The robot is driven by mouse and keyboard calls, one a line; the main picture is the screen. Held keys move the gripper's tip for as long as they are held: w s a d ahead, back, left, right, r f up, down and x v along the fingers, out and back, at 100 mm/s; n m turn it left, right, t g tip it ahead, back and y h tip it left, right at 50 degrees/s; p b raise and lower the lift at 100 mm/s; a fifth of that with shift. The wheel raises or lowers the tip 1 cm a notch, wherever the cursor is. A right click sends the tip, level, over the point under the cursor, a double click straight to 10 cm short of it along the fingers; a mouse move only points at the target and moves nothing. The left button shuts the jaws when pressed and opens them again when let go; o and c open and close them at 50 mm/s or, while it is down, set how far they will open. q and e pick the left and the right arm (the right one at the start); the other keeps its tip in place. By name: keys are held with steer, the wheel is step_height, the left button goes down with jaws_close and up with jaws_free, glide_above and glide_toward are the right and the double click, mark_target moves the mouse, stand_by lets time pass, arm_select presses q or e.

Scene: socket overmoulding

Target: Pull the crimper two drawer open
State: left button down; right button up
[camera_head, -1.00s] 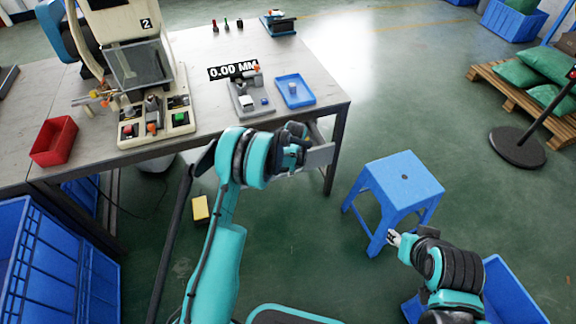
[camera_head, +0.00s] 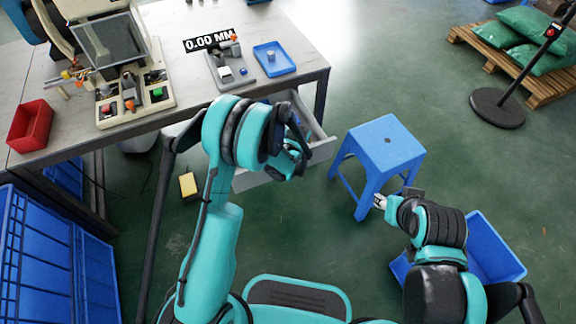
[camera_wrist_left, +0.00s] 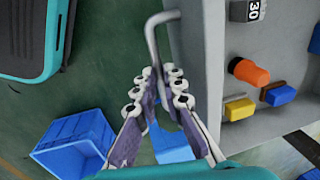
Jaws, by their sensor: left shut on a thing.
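The grey drawer (camera_head: 322,150) under the workbench stands pulled out, with part of its inside showing. In the left wrist view the drawer (camera_wrist_left: 205,60) is at the right, with its bent metal handle (camera_wrist_left: 152,42) in front of it. My left gripper (camera_wrist_left: 160,78) has its fingers closed around the handle bar. In the head view my left gripper (camera_head: 298,160) is at the drawer front, and my wrist hides the handle. My right gripper (camera_head: 380,201) is beside the blue stool, away from the drawer; its fingers are too small to judge.
The drawer holds an orange cylinder (camera_wrist_left: 248,72), a yellow block (camera_wrist_left: 239,109) and blue pieces. A blue stool (camera_head: 384,148) stands right of the drawer, and a blue bin (camera_head: 480,245) lies at lower right. A yellow block (camera_head: 188,185) is on the floor.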

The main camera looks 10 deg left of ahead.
arm_select(q)
steer(key=c, duration=1.9)
jaws_free()
steer(key=shift+r, duration=0.1)
steer(key=r, duration=0.4)
steer(key=s+d+r, duration=0.1)
steer(key=r, duration=0.6)
steer(key=shift+s+d+r, duration=0.15)
steer(key=shift+s+r, duration=0.15)
steer(key=shift+s, duration=0.1)
steer(key=s+a+r+n+t, duration=0.2)
steer(key=s+a+r+n, duration=0.3)
steer(key=s+r, duration=0.5)
steer(key=s+a+r+n+t, duration=0.1)
steer(key=s+n, duration=0.1)
steer(key=s, duration=0.1)
steer(key=s+a+r+n+t, duration=0.1)
steer(key=s+r+n, duration=0.1)
steer(key=s, duration=0.1)
steer(key=s+a+r+n+t+h, duration=0.1)
steer(key=s+a+r+n, duration=0.1)
steer(key=s, duration=0.1)
steer(key=shift+s+r, duration=0.15)
steer(key=shift+s, duration=0.25)
